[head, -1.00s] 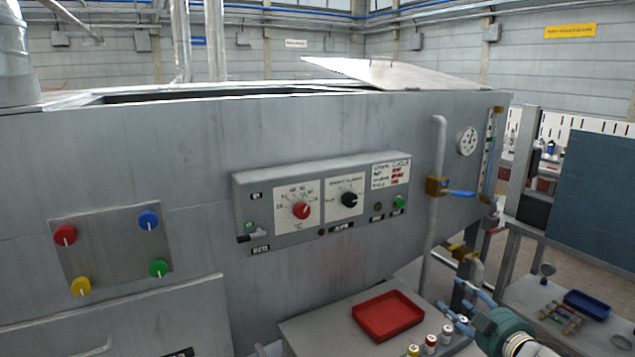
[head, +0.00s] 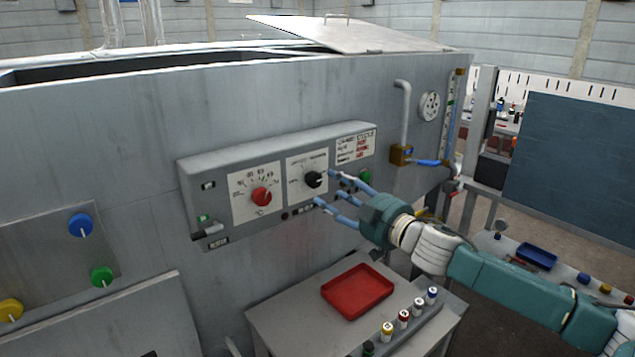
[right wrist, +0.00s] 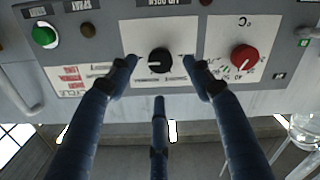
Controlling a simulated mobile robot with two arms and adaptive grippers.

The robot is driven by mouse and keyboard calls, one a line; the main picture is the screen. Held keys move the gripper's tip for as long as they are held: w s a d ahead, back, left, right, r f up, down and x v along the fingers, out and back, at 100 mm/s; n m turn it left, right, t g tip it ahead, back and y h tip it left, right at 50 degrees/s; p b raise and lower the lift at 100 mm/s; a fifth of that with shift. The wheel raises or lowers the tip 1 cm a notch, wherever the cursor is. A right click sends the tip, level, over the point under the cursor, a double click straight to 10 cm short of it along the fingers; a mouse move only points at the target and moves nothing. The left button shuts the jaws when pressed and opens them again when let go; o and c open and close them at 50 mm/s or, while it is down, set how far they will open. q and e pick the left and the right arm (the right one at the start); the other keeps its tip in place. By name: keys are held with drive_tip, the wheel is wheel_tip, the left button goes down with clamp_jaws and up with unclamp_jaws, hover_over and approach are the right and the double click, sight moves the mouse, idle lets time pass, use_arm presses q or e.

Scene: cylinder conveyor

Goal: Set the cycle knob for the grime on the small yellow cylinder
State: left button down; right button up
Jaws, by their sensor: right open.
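The black cycle knob (head: 313,179) sits on a white dial plate on the grey control box. It also shows in the right wrist view (right wrist: 160,60), where the picture is upside down. My right gripper (head: 328,188) is open in front of it, with blue fingers pointing at the panel; in the right wrist view two fingertips (right wrist: 160,68) flank the knob. I cannot tell whether they touch it. A card with red print (head: 355,147) is right of the dial, its text too small to read. A small yellow-capped cylinder (head: 387,329) stands in the row on the table.
A red temperature knob (head: 261,196) is left of the black one, and a green button (head: 365,176) is right of it. A red tray (head: 358,291) lies on the table below. A pipe with a blue-handled valve (head: 428,162) is further right.

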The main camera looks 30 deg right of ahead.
sight(317, 181)
drive_tip(key=shift+w+r+p, duration=0.15)
drive_tip(key=shift+w+p, duration=0.1)
drive_tip(key=shift+w, duration=0.3)
drive_tip(key=shift+w+r+p, duration=0.15)
drive_tip(key=shift+w+p, duration=0.05)
drive_tip(key=shift+w, duration=0.35)
drive_tip(key=w+p, duration=0.1)
drive_tip(key=w, duration=0.1)
drive_tip(key=shift+w+a, duration=0.15)
drive_tip(key=shift+w, duration=0.15)
use_arm(q)
drive_tip(key=shift+w+r+p, duration=0.25)
drive_tip(key=shift+w+r, duration=0.15)
drive_tip(key=shift+r, duration=0.4)
drive_tip(key=shift+w+r+p, duration=0.2)
drive_tip(key=shift+w+r, duration=0.15)
drive_tip(key=shift+r, duration=0.4)
use_arm(e)
drive_tip(key=shift+w+a+f, duration=0.1)
drive_tip(key=shift+w+f, duration=0.1)
drive_tip(key=shift+w, duration=0.65)
use_arm(q)
drive_tip(key=shift+w, duration=0.1)
use_arm(e)
drive_tip(key=c, duration=1.1)
